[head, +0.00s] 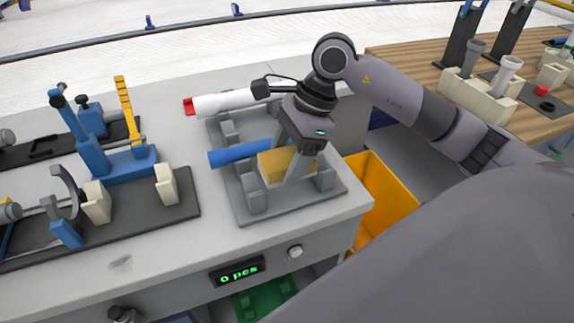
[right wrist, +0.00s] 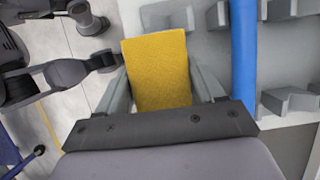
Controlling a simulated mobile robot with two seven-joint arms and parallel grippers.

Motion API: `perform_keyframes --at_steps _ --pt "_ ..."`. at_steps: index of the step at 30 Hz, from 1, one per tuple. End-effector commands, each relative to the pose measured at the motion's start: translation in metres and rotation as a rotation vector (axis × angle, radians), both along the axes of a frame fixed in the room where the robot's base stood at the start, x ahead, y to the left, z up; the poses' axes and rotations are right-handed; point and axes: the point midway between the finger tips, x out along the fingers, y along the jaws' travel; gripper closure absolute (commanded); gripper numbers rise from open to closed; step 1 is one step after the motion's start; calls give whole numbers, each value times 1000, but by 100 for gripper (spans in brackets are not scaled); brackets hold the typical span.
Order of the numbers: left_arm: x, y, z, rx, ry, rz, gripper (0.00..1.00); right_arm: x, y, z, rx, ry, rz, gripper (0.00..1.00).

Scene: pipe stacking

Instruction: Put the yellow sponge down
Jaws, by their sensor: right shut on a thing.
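The yellow sponge (head: 272,163) is a block with a paler lower side, held between the fingers of my right gripper (head: 285,170). The sponge is over the grey rack (head: 245,208) at the counter's right end, in front of the blue pipe; the head view does not show clearly whether it touches the rack. In the right wrist view the sponge (right wrist: 158,72) fills the space between the two grey fingers (right wrist: 160,85). My left gripper cannot be made out in the head view.
A blue pipe (head: 235,154) and a white pipe with a red end (head: 225,103) lie across the rack. Blue fixtures (head: 90,150) stand on a dark plate to the left. An orange bin (head: 385,195) is right of the counter. Bare counter lies left of the rack.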

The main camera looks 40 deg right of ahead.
Motion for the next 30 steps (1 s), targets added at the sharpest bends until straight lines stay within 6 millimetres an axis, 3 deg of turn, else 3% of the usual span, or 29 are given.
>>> perform_keyframes --at_steps 4,26,27,29,30 --pt "0 0 -1 0 0 -1 100 -1 0 -21 0 3 0 57" --pt "2 -2 -11 -6 4 -1 100 0 0 -33 1 0 0 57" --pt "2 -2 -10 -7 3 -2 100 0 0 -33 0 1 0 29" --pt "3 -3 -9 -8 2 -3 100 0 0 -33 0 1 0 10" --pt "2 -3 -9 -8 2 -3 100 0 0 -33 0 1 0 7"
